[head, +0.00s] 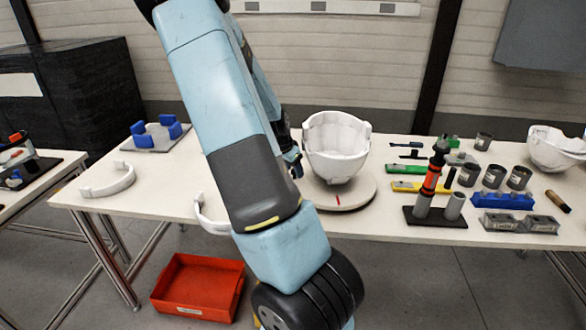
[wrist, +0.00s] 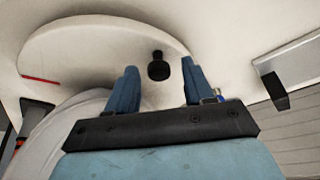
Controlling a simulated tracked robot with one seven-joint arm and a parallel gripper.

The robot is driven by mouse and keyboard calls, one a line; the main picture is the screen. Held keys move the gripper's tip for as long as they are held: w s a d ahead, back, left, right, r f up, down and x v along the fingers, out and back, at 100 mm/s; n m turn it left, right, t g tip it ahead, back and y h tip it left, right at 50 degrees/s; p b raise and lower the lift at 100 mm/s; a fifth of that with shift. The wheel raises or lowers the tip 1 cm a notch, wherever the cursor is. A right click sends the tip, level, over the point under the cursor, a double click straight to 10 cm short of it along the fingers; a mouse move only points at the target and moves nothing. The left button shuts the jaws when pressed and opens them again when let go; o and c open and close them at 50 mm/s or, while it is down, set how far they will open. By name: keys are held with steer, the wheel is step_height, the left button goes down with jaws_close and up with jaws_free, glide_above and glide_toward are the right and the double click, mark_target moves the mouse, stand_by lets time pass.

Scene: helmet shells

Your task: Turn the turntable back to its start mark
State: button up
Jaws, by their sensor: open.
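The turntable (head: 362,197) is a round white disc on the table, with a white helmet shell (head: 337,145) standing on it. A short red line (head: 337,199) is on the disc near its front edge; it also shows in the wrist view (wrist: 40,79). I cannot make out a separate start mark on the table. A small black knob (wrist: 157,71) shows in the wrist view at the disc's edge, between my fingers. My gripper (wrist: 158,63) is open; I cannot tell if it touches the knob. In the head view my gripper (head: 296,165) is left of the shell, partly hidden by my arm.
Right of the turntable stand a black stand with an orange-and-black tool (head: 432,175), a yellow tool (head: 408,187), several grey cups and a blue block (head: 502,200). White curved pieces (head: 107,180) and a blue fixture (head: 156,134) lie left. A red bin (head: 198,286) is on the floor.

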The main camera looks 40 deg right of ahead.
steer(key=shift+c, duration=0.2)
jaws_close()
stand_by(0.4)
